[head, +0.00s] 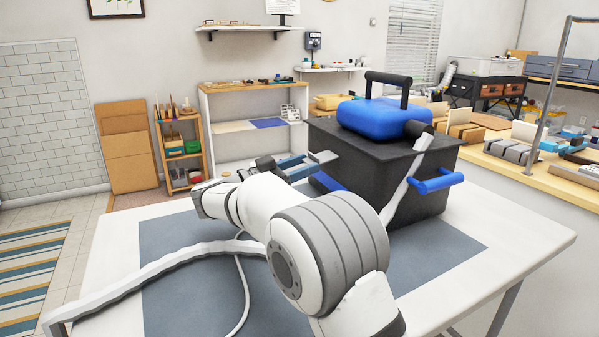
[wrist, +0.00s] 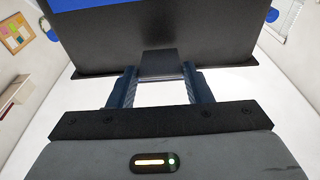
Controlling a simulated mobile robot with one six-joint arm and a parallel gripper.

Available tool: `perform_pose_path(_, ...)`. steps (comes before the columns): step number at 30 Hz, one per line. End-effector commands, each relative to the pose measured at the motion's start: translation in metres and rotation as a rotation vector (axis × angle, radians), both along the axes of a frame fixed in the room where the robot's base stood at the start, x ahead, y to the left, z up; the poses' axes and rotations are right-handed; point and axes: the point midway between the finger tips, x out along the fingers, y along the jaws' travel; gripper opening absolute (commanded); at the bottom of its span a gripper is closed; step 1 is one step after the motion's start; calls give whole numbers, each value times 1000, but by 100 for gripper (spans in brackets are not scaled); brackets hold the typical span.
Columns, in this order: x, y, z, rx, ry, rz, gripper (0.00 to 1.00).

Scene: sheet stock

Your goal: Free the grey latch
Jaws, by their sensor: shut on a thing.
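A black box (head: 415,170) stands on the table, with a blue block (head: 375,117) and a black handle (head: 388,78) on top. My gripper (head: 308,162) reaches the box's left side. In the wrist view, my gripper (wrist: 160,75) has its two blue-grey fingers on either side of a dark grey tab, which I take to be the grey latch (wrist: 160,64). It is shut on this latch. The latch sticks out from the box's dark face. In the head view, the fingers and the arm partly hide this spot.
The box rests on a grey mat (head: 185,255) on a white table (head: 105,250). A blue bar handle (head: 437,182) sticks out at the box's right. A counter (head: 560,185) with boxes stands behind at right.

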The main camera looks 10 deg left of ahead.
Motion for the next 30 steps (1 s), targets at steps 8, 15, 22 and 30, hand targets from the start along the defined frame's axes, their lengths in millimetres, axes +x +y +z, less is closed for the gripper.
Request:
perform_pose_path(8, 0, 0, 0, 1, 4, -2, 59)
perform_pose_path(15, 0, 0, 0, 1, 3, -1, 67)
perform_pose_path(22, -7, 11, -1, 1, 4, 2, 67)
perform_pose_path(30, -32, 48, -9, -1, 5, 1, 67)
